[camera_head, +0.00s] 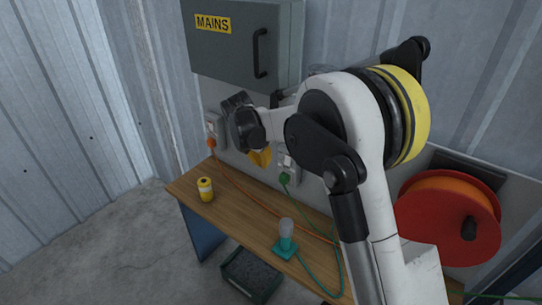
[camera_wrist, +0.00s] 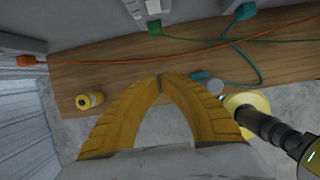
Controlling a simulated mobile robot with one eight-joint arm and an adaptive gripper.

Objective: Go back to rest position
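My gripper (camera_head: 260,157) is raised in front of the wall panel, below the grey MAINS box (camera_head: 235,45). Its yellow fingers show only partly in the head view, behind my arm. In the wrist view the two ribbed fingers bow inward and their tips (camera_wrist: 160,77) meet, with nothing visible between them. The wooden workbench (camera_head: 225,212) lies below the gripper.
A yellow canister (camera_head: 205,189) stands at the bench's left end. A teal-based object with a clear top (camera_head: 286,238) stands nearer the front. Orange (camera_head: 258,205) and green cables run from wall sockets. A red reel (camera_head: 410,215) is at right; a dark crate (camera_head: 250,274) sits below.

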